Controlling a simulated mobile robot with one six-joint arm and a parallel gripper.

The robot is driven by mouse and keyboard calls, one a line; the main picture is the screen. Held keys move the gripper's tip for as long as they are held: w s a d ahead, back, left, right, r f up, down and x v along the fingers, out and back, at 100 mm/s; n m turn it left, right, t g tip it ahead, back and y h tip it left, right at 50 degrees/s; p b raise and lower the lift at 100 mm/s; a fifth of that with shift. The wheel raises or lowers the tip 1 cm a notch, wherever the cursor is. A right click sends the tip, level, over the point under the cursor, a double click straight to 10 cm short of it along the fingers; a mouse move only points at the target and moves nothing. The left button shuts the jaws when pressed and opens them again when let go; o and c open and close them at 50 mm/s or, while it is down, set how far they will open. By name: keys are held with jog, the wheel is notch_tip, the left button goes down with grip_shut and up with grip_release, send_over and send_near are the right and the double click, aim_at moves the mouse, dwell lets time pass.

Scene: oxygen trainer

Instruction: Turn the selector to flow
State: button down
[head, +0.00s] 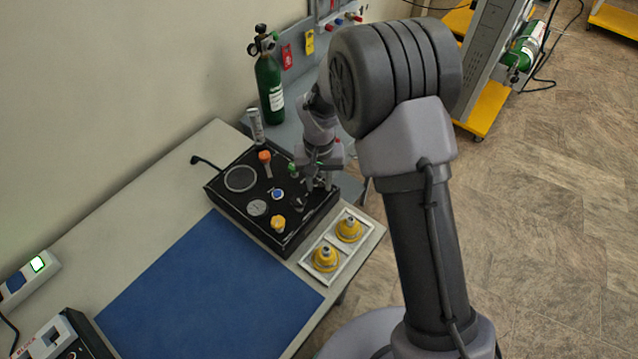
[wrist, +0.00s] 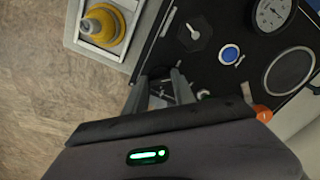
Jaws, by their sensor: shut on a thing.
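The black control box (head: 230,207) lies on the table. My gripper (head: 318,186) points down over its right end. In the wrist view my gripper (wrist: 160,80) has its two fingers close together around a small part at the box's edge, which I take to be the selector. The fingers hide most of it, so its setting cannot be read. A black many-sided knob (wrist: 195,33) sits apart from the fingers, beside a blue button (wrist: 230,54).
A white tray (head: 338,274) with two yellow fittings stands close to the box's right side. An orange knob (head: 264,157), a clear tube (head: 256,125) and a green cylinder (head: 270,88) rise behind. The blue mat (head: 210,288) is clear.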

jog(key=m+b, duration=0.2)
jog(key=m, duration=0.2)
jog(key=shift+f, duration=0.1)
jog(key=shift+m+b, duration=0.55)
jog(key=shift+m, duration=1.15)
jog(key=c, duration=1)
grip_release()
jog(key=shift+c, duration=0.2)
notch_tip(320, 180, up, 18)
jog(key=p, duration=0.4)
jog(key=shift+f+p, duration=0.15)
jog(key=shift+p, duration=0.2)
